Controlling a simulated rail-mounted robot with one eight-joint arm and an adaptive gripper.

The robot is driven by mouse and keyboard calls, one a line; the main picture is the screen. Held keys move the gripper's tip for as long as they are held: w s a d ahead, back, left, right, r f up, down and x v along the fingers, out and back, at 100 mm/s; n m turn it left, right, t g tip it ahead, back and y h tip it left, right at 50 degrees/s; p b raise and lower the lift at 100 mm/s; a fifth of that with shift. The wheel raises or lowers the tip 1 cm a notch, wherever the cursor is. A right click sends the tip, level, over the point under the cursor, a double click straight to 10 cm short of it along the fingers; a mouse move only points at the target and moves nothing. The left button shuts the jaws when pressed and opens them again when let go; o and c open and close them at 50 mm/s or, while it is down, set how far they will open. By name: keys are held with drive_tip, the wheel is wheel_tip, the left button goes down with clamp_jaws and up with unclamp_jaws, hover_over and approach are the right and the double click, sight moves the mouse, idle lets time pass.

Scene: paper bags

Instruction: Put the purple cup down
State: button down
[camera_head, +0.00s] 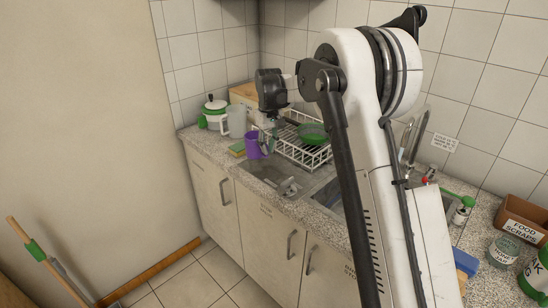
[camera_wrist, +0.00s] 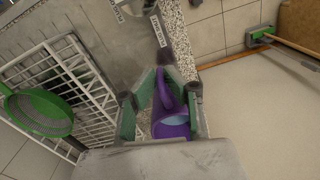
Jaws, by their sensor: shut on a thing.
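The purple cup (camera_head: 252,147) is at the left of the sink area, in front of the dish rack. It also shows in the wrist view (camera_wrist: 171,130), with its handle between the fingers and a pale blue inside. My gripper (camera_head: 268,140) reaches down from above and is shut on the purple cup; both fingers show in the wrist view (camera_wrist: 162,92). Whether the cup's base touches the counter (camera_head: 205,145) cannot be told.
A white wire dish rack (camera_head: 299,151) holding a green colander (camera_head: 312,132) stands close beside the cup.

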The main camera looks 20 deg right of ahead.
drive_tip(key=shift+w+d+f+p, duration=0.2)
drive_tip(key=shift+w+d+f, duration=0.5)
drive_tip(key=shift+f, duration=0.55)
drive_tip(key=shift+w+d+f+p, duration=0.25)
drive_tip(key=shift+w+d+f, duration=0.4)
drive_tip(key=shift+f, duration=0.6)
drive_tip(key=shift+w+d+f+p, duration=0.2)
drive_tip(key=shift+w+d+f, duration=0.35)
drive_tip(key=shift+d+f, duration=0.5)
drive_tip(key=shift+a+f, duration=0.2)
drive_tip(key=shift+f, duration=0.15)
drive_tip(key=c, duration=1.8)
unclamp_jaws()
